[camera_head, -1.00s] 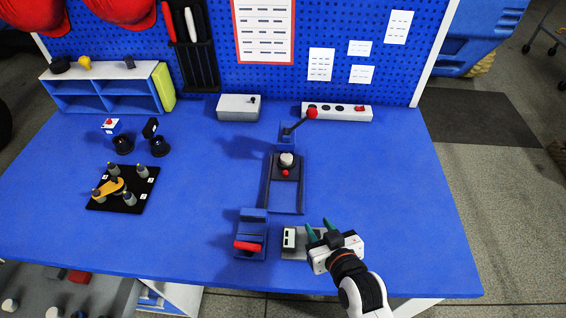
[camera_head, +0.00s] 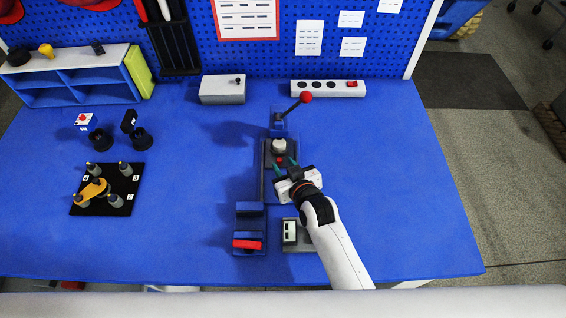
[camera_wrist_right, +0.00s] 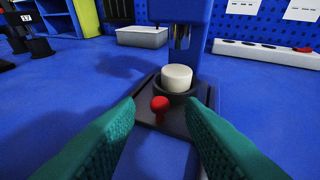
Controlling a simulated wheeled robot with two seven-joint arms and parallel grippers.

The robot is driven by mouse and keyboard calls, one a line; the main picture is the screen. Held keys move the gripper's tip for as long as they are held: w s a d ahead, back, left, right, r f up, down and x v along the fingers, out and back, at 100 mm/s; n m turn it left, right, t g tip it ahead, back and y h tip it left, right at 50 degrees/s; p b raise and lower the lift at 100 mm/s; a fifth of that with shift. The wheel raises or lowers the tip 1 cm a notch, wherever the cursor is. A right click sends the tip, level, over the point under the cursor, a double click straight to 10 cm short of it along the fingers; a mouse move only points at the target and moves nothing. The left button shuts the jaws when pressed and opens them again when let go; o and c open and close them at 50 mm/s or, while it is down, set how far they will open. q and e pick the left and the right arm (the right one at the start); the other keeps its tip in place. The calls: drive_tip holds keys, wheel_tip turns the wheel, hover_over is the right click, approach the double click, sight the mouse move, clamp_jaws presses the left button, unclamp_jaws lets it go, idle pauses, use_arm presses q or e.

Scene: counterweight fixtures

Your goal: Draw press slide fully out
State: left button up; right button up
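The press (camera_head: 279,122) is a blue column with a raised lever ending in a red ball (camera_head: 306,97). In front of it, the dark press slide (camera_wrist_right: 145,107) carries a white cylinder (camera_wrist_right: 177,77) and a small red knob (camera_wrist_right: 159,104). The slide sits at the press end of its rails (camera_head: 263,185). My right gripper (camera_head: 284,165) is open at the slide's front. In the right wrist view its teal fingers (camera_wrist_right: 160,110) stand on either side of the red knob, with gaps visible. The arm partly hides the rails in the head view. My left gripper is out of view.
A blue fixture with a red handle (camera_head: 247,244) and a grey block with a pale panel (camera_head: 290,232) stand near the front edge. A grey box (camera_head: 223,89) and a power strip (camera_head: 327,88) stand behind. The table to the right is clear.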

drive_tip(key=shift+x, duration=0.75)
clamp_jaws()
drive_tip(key=shift+s, duration=0.1)
